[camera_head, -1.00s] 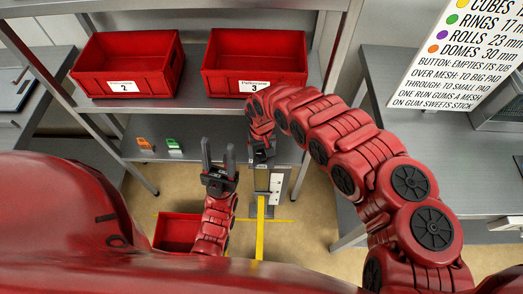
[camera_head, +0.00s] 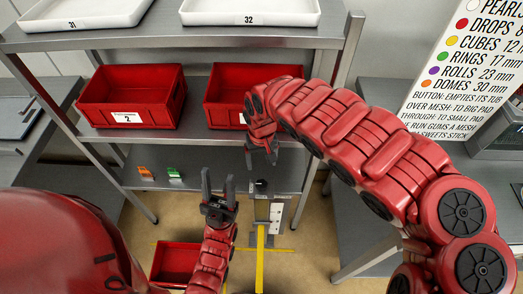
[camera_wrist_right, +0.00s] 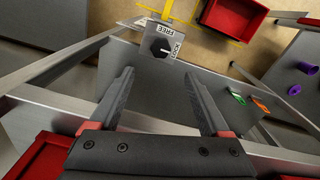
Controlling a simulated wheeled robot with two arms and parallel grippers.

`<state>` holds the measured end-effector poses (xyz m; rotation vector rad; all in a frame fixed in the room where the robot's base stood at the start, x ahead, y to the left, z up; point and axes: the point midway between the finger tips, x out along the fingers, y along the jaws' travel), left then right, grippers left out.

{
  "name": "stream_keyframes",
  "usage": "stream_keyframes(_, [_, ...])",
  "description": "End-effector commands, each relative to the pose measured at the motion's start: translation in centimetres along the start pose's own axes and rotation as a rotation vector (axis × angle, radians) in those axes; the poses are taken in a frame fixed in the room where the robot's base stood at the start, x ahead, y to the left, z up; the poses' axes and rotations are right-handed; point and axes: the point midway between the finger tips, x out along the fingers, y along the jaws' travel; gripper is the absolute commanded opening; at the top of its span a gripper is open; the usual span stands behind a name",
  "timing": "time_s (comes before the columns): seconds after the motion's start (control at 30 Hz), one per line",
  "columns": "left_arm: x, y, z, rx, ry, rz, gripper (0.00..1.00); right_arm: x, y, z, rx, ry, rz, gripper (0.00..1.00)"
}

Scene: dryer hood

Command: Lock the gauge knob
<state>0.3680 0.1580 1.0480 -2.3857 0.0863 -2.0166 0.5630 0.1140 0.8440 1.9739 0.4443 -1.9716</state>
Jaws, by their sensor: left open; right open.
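The gauge knob (camera_wrist_right: 160,45) is a black faceted knob on a pale plate in the right wrist view. The plate reads FREE on one side and LOCK on another; a small white mark on the knob appears to point toward LOCK. In the head view the knob (camera_head: 261,186) sits at the shelf's front, above a post with a scale. My right gripper (camera_head: 262,160) is open and empty, above and apart from the knob; its fingers (camera_wrist_right: 159,74) show in the wrist view. My left gripper (camera_head: 219,182) is open and empty, pointing up, left of the knob.
Red bins (camera_head: 130,97) stand on the middle shelf, white trays (camera_head: 80,14) above. Orange and green pieces (camera_head: 174,172) lie on the lower shelf. A red bin (camera_head: 172,262) is on the floor by yellow lines. A sign (camera_head: 455,80) stands at right.

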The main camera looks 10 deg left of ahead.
Motion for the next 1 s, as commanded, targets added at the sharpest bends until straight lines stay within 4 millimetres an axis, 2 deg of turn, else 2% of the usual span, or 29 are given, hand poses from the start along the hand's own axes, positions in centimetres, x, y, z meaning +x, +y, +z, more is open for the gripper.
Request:
stream_keyframes(0.03, [1.1,-0.1,-0.2,0.0,0.001,0.0,0.5,-1.7,0.0,-0.2,0.001,0.007,-0.005,0.81])
stream_keyframes(0.07, [1.3,-0.1,-0.2,0.0,0.001,0.0,0.5,-2.2,0.0,-0.1,0.0,0.004,-0.005,0.81])
stream_keyframes(0.3, [1.4,-0.1,-0.2,0.0,0.001,0.0,0.5,-4.2,0.0,0.0,0.001,-0.001,-0.003,0.81])
stream_keyframes(1.0, [1.4,-0.1,-0.3,0.0,0.001,0.0,0.5,-4.6,-0.1,0.1,0.001,-0.001,-0.003,0.81])
